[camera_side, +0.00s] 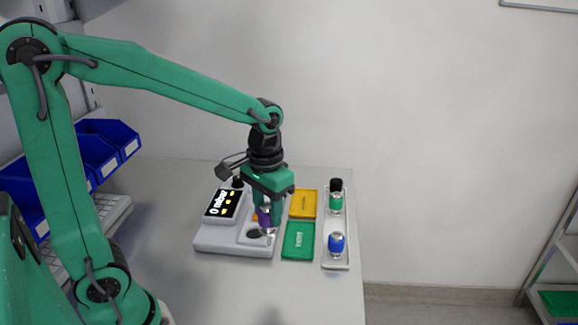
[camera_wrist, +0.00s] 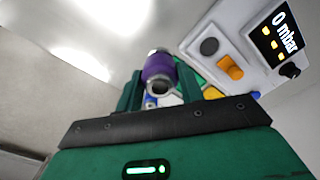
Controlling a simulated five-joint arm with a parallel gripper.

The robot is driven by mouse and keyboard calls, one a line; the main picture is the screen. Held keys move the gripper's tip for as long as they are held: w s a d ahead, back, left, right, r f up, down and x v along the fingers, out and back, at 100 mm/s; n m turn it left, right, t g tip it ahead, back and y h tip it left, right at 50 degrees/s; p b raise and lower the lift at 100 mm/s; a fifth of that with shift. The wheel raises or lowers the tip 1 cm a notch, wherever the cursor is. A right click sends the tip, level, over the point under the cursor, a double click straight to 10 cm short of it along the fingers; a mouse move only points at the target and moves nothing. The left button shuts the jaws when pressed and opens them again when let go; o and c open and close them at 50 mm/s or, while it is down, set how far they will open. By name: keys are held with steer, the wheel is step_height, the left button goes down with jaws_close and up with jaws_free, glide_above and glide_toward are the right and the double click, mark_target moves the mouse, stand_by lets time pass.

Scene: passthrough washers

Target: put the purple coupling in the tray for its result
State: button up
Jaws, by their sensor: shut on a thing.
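The purple coupling (camera_side: 264,217), with metal ends, is held between the fingers of my gripper (camera_side: 268,215) in the side view. It also shows in the wrist view (camera_wrist: 158,74), clasped between the green fingers. In the side view it appears over the front right part of the grey tester (camera_side: 215,244), near a dark round pad (camera_side: 253,234); I cannot tell whether it touches. The tester's display (camera_side: 224,205) reads 0 mbar in the wrist view. A yellow tray (camera_side: 303,204) and a green tray (camera_side: 298,240) lie to the right of the tester. Their labels are too small to read.
A pale long tray (camera_side: 336,262) at the right holds a green coupling (camera_side: 336,203) and a blue coupling (camera_side: 336,243). An orange part (camera_wrist: 230,67) sits on the tester. Blue bins (camera_side: 105,145) stand at the left. The table front is clear.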

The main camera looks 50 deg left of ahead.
steer(key=shift+w, duration=0.15)
steer(key=shift+w+a+r, duration=0.1)
steer(key=shift+w, duration=0.4)
steer(key=w+a+n, duration=0.2)
steer(key=w, duration=0.7)
steer(key=n, duration=0.4)
glide_above(304, 203)
step_height(304, 203, down, 10)
steer(key=shift+r, duration=0.1)
steer(key=shift+f, duration=2.05)
steer(key=shift+f, duration=0.1)
